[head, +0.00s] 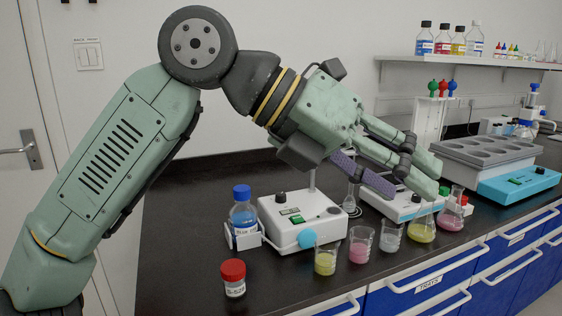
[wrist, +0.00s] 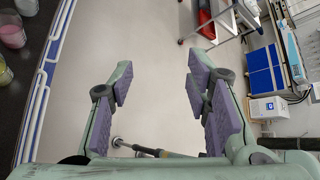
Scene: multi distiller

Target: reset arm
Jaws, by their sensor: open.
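My gripper (head: 400,180) is in the head view, raised in front of the bench and pointing right and slightly down, at the end of my green arm. In the wrist view, my gripper (wrist: 158,82) has its two fingers with purple pads spread wide apart. Nothing is between them.
The dark bench (head: 190,235) holds a white stirrer (head: 290,215), a blue-capped bottle (head: 243,215), a red-capped jar (head: 233,280), several beakers, a yellow flask (head: 422,228), a pink flask (head: 452,215) and a multi-well heater (head: 490,150). A bottle shelf (head: 500,62) is above. Open floor (wrist: 150,40) lies beside the bench.

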